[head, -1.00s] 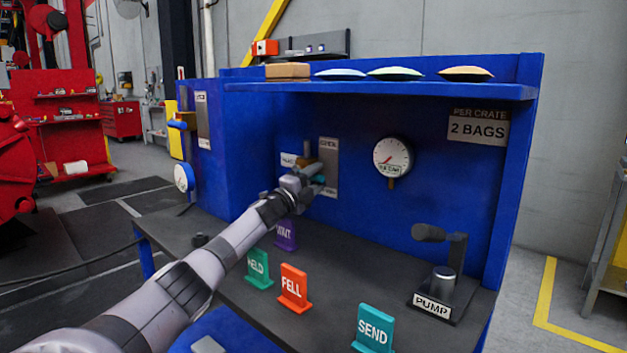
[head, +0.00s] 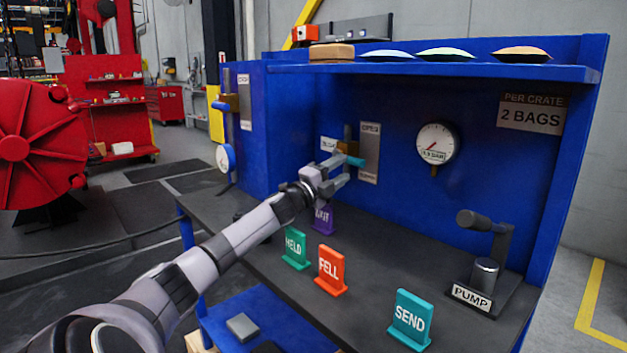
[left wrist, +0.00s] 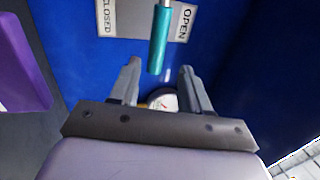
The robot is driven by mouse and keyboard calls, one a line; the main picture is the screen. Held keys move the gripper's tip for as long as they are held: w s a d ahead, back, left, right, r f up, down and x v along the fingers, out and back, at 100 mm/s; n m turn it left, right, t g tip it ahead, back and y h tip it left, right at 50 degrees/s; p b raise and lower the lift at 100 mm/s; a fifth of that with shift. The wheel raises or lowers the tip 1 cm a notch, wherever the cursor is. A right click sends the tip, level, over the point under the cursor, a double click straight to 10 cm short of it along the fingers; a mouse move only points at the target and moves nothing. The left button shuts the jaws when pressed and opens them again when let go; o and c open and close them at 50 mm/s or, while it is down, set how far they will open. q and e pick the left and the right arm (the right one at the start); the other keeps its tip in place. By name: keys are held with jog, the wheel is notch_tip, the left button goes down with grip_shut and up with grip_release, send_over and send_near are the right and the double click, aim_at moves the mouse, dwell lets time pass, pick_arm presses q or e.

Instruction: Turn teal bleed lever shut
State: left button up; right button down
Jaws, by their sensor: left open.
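The teal bleed lever (head: 353,160) sticks out from a brass-coloured valve body on the blue back panel. In the left wrist view the teal lever (left wrist: 158,40) points toward my gripper. It lies between the lines of the two fingers, beyond or near their tips. The plate behind it reads CLOSED on the left and OPEN on the right (left wrist: 182,22). The lever lies near the OPEN side. My left gripper (head: 343,170) is open at the lever; in the left wrist view its fingers (left wrist: 158,68) straddle the lever's line. Whether they touch it I cannot tell. My right gripper is not in view.
A round gauge (head: 437,143) hangs right of the valve. A pump (head: 485,270) stands at the bench's right. HELD (head: 295,248), FELL (head: 331,270) and SEND (head: 410,318) signs stand along the front. A purple sign (head: 324,217) stands below my gripper.

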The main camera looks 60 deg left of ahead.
pick_arm(q)
jog(key=s+d, duration=0.1)
jog(key=s, duration=0.7)
jog(key=shift+s, duration=0.2)
dwell(0.3)
dwell(0.6)
